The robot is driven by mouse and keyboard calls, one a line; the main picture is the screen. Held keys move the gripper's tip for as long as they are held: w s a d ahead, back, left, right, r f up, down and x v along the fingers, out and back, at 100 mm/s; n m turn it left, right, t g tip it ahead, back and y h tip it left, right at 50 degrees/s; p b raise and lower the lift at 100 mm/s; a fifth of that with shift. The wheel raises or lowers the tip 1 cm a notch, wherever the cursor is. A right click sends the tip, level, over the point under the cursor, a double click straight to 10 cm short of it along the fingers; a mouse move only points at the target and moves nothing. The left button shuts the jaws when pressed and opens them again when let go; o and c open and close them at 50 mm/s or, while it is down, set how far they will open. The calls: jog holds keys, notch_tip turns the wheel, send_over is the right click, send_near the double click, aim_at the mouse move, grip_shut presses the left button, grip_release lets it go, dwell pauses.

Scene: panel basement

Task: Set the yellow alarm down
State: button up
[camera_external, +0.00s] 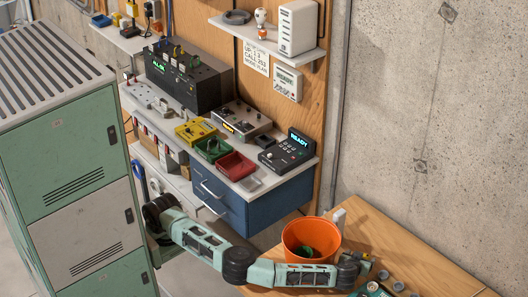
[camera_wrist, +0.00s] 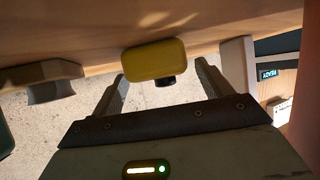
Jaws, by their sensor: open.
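A yellow rounded block with a dark round knob (camera_wrist: 155,60), which looks like the yellow alarm, is against a wooden surface in the wrist view. My gripper (camera_wrist: 160,72) is open, with one finger on each side of the block and a visible gap to both. Whether the block rests fully on the wood is hard to tell.
An orange bucket (camera_external: 297,240) with something green inside stands beside my arm. A small white block (camera_external: 339,218) stands behind it. Several small round parts (camera_external: 383,274) lie near my gripper. A blue-drawer bench (camera_external: 240,205) holds devices and trays. The table's right part is clear.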

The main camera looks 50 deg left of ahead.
jog(key=b+v, duration=0.1)
jog(key=v, duration=1)
jog(key=shift+s, duration=0.1)
